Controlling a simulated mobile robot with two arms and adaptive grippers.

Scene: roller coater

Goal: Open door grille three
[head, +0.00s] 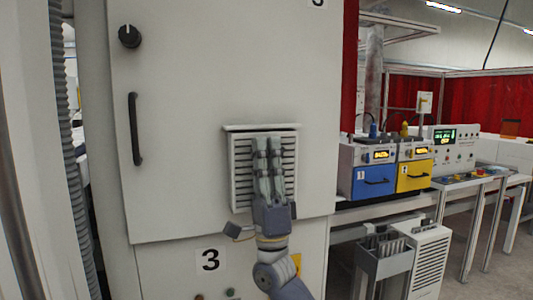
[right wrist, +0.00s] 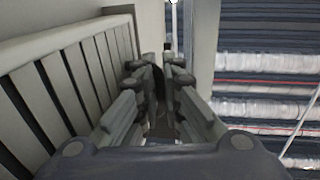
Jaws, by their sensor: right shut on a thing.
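Door grille three (head: 241,172) is a pale slatted vent with a projecting top lip, set low in the large cabinet door. In the right wrist view the grille (right wrist: 62,84) is at left. There the fingers (right wrist: 164,75) are close together around a small dark part between them, mostly hidden by the fingers. My left gripper is not in view.
The cabinet door (head: 180,100) has a black bar handle (head: 136,129) and a round black knob (head: 129,36). At right, a blue unit (head: 368,172) and a yellow unit (head: 414,168) stand on a bench. A grey bin (head: 384,262) is below it.

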